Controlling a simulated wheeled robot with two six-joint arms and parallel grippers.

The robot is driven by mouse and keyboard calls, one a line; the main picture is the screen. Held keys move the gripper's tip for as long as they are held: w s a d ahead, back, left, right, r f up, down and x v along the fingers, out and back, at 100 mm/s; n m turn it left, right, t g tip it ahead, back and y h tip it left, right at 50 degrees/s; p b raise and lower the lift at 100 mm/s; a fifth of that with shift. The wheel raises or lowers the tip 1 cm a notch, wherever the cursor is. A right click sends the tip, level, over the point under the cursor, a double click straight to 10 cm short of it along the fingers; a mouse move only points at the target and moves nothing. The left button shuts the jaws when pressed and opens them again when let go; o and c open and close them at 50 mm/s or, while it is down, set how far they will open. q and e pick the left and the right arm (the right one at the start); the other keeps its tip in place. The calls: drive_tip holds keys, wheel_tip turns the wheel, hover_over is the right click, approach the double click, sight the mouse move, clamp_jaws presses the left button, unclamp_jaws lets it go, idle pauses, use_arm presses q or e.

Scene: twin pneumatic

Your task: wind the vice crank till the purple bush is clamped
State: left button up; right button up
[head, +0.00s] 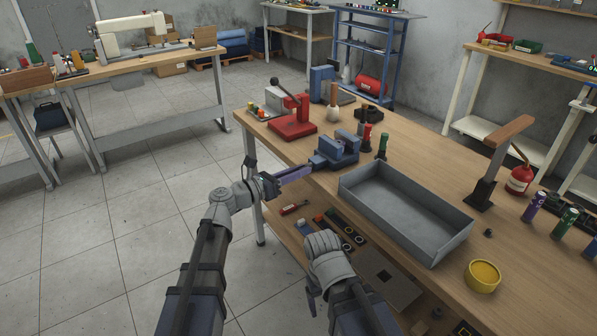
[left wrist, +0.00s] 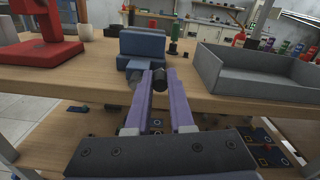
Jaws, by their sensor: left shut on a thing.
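The blue vice (head: 336,150) stands at the near edge of the wooden bench, and it also shows in the left wrist view (left wrist: 143,45). My left gripper (head: 306,170) reaches in from the left at the bench edge, just in front of the vice. In the left wrist view its two purple fingers are shut on the dark crank handle (left wrist: 160,77), whose rounded end shows between the fingertips. The rest of the crank is mostly hidden. I cannot make out the purple bush in either view. My right gripper (head: 313,286) hangs low before the bench, its fingers mostly hidden.
A grey open tray (head: 405,213) stands right of the vice. A red press (head: 292,122) stands to its left, and dark-handled tools (head: 382,146) stand close by. A lower shelf (head: 290,225) holds small parts. The floor left of the bench is clear.

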use_arm(q)
clamp_jaws()
